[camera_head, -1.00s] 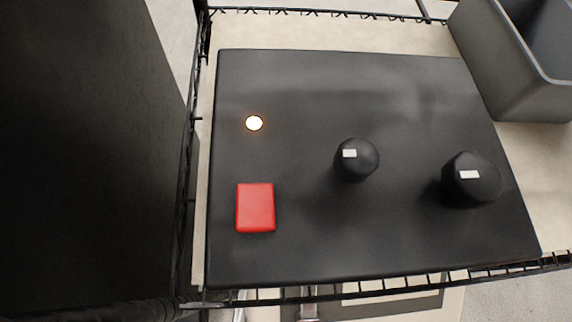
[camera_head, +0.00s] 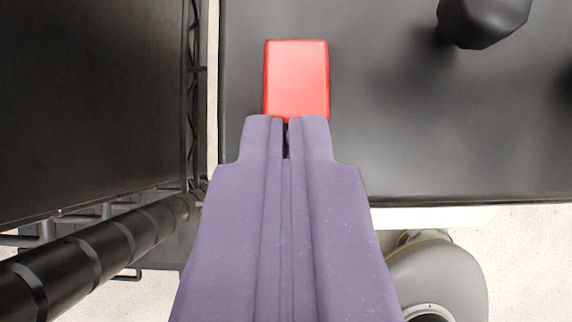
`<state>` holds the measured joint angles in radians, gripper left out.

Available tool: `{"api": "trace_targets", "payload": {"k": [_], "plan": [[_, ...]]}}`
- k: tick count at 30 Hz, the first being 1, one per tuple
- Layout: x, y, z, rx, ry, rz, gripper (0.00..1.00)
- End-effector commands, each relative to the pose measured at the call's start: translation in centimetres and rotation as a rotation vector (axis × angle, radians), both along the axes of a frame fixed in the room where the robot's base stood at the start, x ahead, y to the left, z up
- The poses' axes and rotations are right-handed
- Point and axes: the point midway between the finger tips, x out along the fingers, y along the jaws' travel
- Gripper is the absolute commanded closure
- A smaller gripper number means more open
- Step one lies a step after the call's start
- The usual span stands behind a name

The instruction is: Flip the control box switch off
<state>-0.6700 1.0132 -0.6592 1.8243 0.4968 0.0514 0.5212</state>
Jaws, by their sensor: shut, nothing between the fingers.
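The red switch (camera_head: 297,78) sits on the black top of the control box (camera_head: 400,130), near its left front part. My gripper (camera_head: 287,120) has purple fingers closed together, with nothing between them. Its fingertips are at the near edge of the red switch and cover a little of that edge. I cannot tell whether they touch it or hover just above. The indicator light is out of view now, and which way the switch is tilted is unclear.
A black knob (camera_head: 484,20) stands on the box at the upper right. A black wire rack frame (camera_head: 196,100) runs along the left of the box, with a thick black post (camera_head: 100,250) at the lower left. A dark panel (camera_head: 90,100) fills the left side.

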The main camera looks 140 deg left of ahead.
Motion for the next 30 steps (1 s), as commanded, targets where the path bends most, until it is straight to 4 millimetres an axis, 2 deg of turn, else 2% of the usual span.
{"api": "trace_targets", "payload": {"k": [1,6,19,23,30], "plan": [[0.4,-0.4,-0.9,0.000,0.000,-0.002,1.00],[1.2,-0.9,-2.1,0.000,0.000,-0.001,1.00],[1.4,-1.0,-2.4,-0.002,-0.003,0.000,1.00],[1.0,-0.6,-3.6,-0.048,-0.056,0.003,1.00],[1.1,-0.9,-3.2,-0.051,-0.068,-0.002,1.00]]}}
